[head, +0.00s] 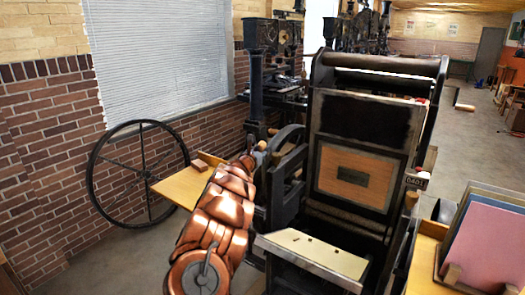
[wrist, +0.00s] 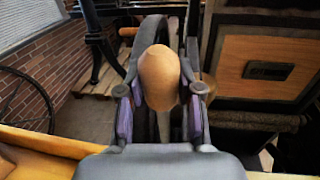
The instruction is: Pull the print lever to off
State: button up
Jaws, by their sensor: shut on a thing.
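The print lever's rounded tan wooden handle (wrist: 158,78) stands between the two fingers of my gripper (wrist: 160,94) in the wrist view. My gripper is shut on this handle, with a finger against each side. In the head view my copper-coloured arm reaches up to the left side of the dark hand press (head: 324,82), and the small tan handle end (head: 262,146) shows at its tip. My arm hides most of the gripper there. The lever's lower part is hidden behind the handle and fingers in the wrist view.
A wooden shelf (head: 180,188) juts out left of my arm, and a large spoked wheel (head: 140,170) leans by the brick wall. A cream slanted board (head: 313,251) is right of my arm. A rack of coloured boards (head: 487,240) stands at right.

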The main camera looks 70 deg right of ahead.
grip_shut()
jog(key=shift+a+f+b, duration=0.1)
jog(key=shift+f+b, duration=0.05)
jog(key=shift+b, duration=0.45)
